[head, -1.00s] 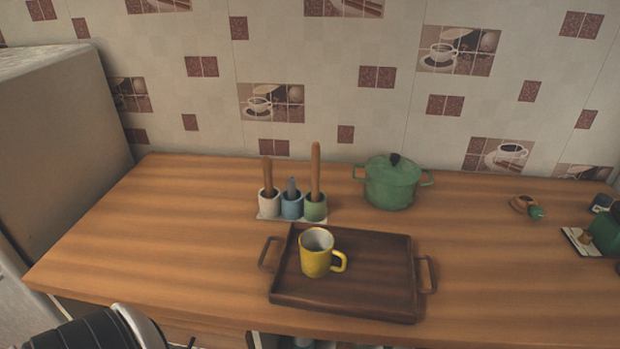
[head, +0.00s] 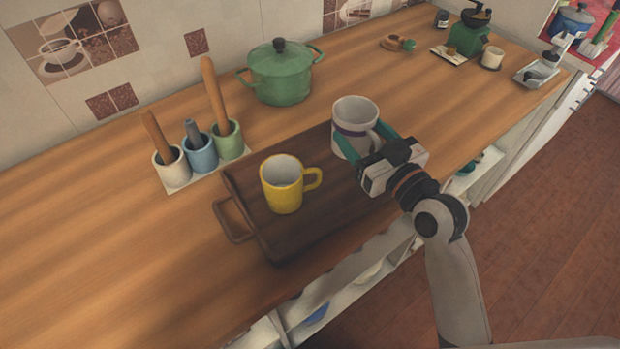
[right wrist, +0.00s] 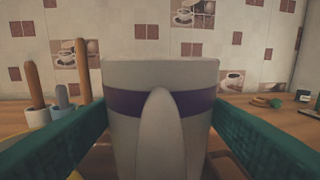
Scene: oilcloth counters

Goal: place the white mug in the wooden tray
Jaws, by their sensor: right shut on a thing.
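The white mug (head: 354,112) has a purple band and is upright at the right part of the tray. My right gripper (head: 360,132) is shut on it, with its green fingers on either side. In the right wrist view the mug (right wrist: 130,133) fills the middle, its handle toward the camera. I cannot tell whether its base touches the tray. The dark wooden tray (head: 318,212) lies on the counter; the mug and gripper hide its right end. My left gripper is out of view.
A yellow mug (head: 281,188) stands on the tray's left part. Behind are a holder with three cups of utensils (head: 197,150) and a green pot (head: 281,75). The front counter edge runs close to the tray. Counter left of the tray is clear.

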